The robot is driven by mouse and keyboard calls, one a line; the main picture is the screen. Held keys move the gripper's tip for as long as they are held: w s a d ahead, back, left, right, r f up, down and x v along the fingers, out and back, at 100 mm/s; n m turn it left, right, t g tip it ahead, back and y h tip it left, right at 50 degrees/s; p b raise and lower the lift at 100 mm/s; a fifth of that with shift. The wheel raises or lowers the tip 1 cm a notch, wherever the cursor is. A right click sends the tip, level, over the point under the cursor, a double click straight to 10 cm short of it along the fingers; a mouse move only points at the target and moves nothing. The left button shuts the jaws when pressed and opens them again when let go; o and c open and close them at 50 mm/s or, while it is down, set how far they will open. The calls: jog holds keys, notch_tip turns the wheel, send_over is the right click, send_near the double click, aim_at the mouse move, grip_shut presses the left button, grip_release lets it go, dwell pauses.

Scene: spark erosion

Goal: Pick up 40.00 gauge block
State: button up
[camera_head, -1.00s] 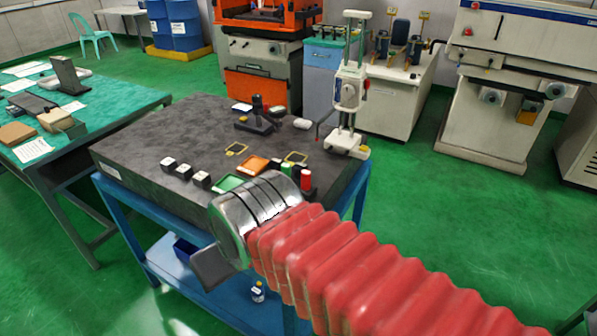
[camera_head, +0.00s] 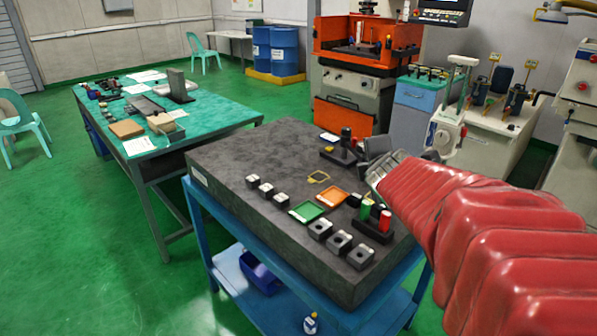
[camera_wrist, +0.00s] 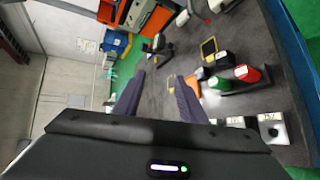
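Small dark blocks with pale tops stand on the dark granite plate (camera_head: 235,160) in two rows. The row at the left edge has three blocks (camera_head: 266,188); the front row has three larger blocks (camera_head: 339,241). Their labels are too small to read in the head view, so I cannot tell which is 40.00. Some blocks (camera_wrist: 272,127) also show at the lower right of the wrist view, partly cut off by my gripper body. My gripper (camera_wrist: 155,82) is open and empty, its two dark fingers apart above the plate. In the head view it is at the plate's back right, partly hidden by my red-sleeved arm.
A green tray (camera_head: 308,211), an orange tray (camera_head: 333,197) and a rack with green and red cylinders (camera_head: 385,221) stand near the blocks. A green-topped table (camera_head: 215,118) is at left.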

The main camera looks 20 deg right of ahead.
jog(key=w+d+f+n+t, duration=0.1)
jog(key=w+d+n, duration=0.1)
jog(key=d+n, duration=0.4)
jog(key=n+t+y, duration=0.1)
jog(key=n+y, duration=0.3)
jog(key=n, duration=0.4)
send_over(379, 210)
jog(key=s+d, duration=0.2)
notch_tip(379, 210, down, 4)
jog(key=s+d+f+n+y, duration=0.3)
jog(key=s+f+n+y, duration=0.2)
jog(key=s+f+n, duration=0.3)
notch_tip(379, 210, down, 2)
jog(key=shift+s+n+g+y, duration=0.4)
jog(key=shift+n, duration=0.7)
jog(key=shift+w, duration=0.1)
jog(key=shift+x, duration=4.25)
